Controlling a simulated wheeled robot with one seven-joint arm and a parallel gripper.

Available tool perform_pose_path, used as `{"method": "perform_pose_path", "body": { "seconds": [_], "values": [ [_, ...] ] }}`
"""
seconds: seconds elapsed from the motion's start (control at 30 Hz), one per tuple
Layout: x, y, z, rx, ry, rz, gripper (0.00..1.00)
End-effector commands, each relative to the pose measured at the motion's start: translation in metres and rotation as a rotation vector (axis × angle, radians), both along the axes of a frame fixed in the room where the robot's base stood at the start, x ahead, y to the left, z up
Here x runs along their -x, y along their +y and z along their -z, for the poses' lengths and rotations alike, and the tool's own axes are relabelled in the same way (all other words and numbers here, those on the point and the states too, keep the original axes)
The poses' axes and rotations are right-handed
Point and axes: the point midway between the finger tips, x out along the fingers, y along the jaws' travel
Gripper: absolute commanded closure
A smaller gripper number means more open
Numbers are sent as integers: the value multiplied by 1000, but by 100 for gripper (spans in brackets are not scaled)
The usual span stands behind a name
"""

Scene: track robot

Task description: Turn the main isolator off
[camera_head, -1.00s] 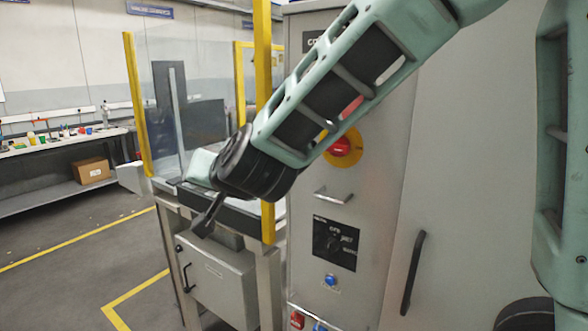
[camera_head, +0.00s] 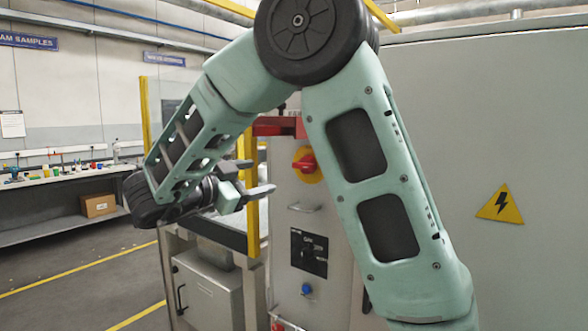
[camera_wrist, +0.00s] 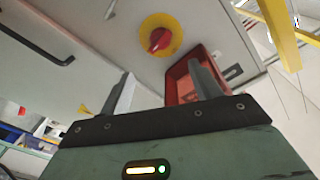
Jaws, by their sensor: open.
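The main isolator is a red rotary knob on a round yellow plate (camera_head: 305,163), on the grey cabinet front. It also shows in the wrist view, beyond the fingertips, as a red knob (camera_wrist: 158,40) on its yellow plate. My gripper (camera_head: 259,175) is open and empty, to the left of the knob in the head view and apart from it. In the wrist view my two fingers (camera_wrist: 160,72) stand apart, with nothing between them. The writing on the plate is too small to read.
A red open-framed box (camera_wrist: 183,78) sits beside the knob, close to my right finger in the wrist view. A small metal handle (camera_head: 304,208), a black panel (camera_head: 309,252) and a blue button (camera_head: 306,289) lie below the knob. A yellow post (camera_head: 251,215) stands left.

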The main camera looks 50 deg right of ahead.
Motion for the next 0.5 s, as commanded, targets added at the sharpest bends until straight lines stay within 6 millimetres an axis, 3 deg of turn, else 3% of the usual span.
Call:
{"method": "perform_pose_path", "body": {
  "seconds": [0.5],
  "values": [
    [2,-108,-3,0,0,1,37]
  ]
}}
